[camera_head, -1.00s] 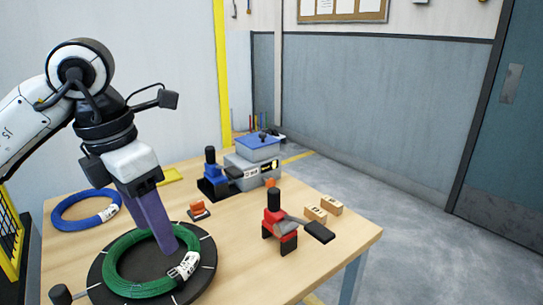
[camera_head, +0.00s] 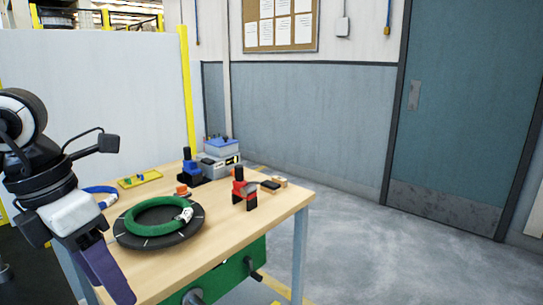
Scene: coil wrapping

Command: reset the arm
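My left gripper (camera_head: 108,270) has purple fingers and points down to the lower right. It is at the lower left of the head view, at the near left side of the table. I see nothing held in it, but its fingers overlap and their gap cannot be made out. A green coil (camera_head: 152,222) with a white label lies on the round black turntable (camera_head: 190,234), apart from the gripper. A blue coil (camera_head: 100,190) is partly hidden behind my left arm. My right gripper is not in view.
The wooden table (camera_head: 232,232) holds a red-and-black tool (camera_head: 240,190), a blue tool (camera_head: 190,168), a grey box with a blue tray (camera_head: 219,148), a yellow tray (camera_head: 139,179) and small blocks. The floor (camera_head: 375,245) right of the table is clear.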

